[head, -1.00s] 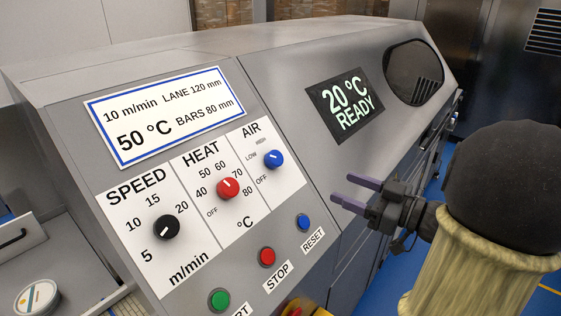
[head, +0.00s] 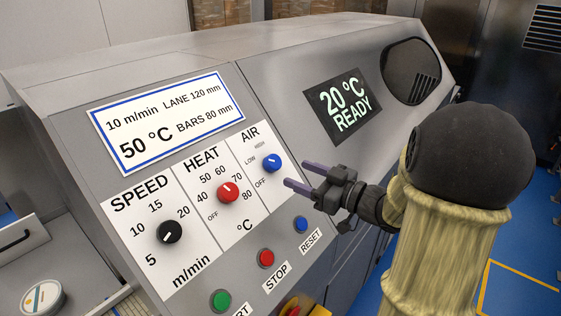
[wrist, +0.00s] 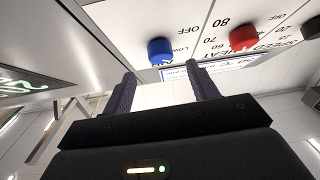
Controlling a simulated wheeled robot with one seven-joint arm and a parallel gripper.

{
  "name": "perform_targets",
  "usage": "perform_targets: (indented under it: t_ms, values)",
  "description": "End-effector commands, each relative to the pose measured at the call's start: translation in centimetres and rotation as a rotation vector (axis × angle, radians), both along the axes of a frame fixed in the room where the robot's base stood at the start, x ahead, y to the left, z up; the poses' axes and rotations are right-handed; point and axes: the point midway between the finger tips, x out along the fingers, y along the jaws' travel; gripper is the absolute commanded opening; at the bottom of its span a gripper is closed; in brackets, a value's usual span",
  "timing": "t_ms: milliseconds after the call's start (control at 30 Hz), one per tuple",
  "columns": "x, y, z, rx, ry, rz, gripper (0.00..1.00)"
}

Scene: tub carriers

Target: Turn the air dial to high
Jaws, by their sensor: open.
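The air dial (head: 272,162) is a blue knob with a white mark on the sloped grey panel, under the word AIR. OFF, LOW and HIGH are printed around its left side. Its mark seems to point up and left, but is too small to read exactly. My gripper (head: 298,174) is open and empty just right of the dial, its two purple fingers apart and pointing toward it, not touching. In the wrist view the blue dial (wrist: 160,51) lies ahead, between and beyond the fingertips (wrist: 161,70).
The red heat dial (head: 228,192) and black speed dial (head: 169,231) sit to the left. Below are the blue reset button (head: 301,224), red stop button (head: 266,258) and green button (head: 221,300). A display (head: 341,106) reads 20 °C READY.

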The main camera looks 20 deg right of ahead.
Motion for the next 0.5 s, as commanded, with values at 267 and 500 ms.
perform_targets:
  t_ms: [267,500]
  values:
    - [3.7,3.1,0.2,0.001,0.001,0.003,0.59]
    - [5.1,4.3,0.0,0.001,0.001,0.0,0.59]
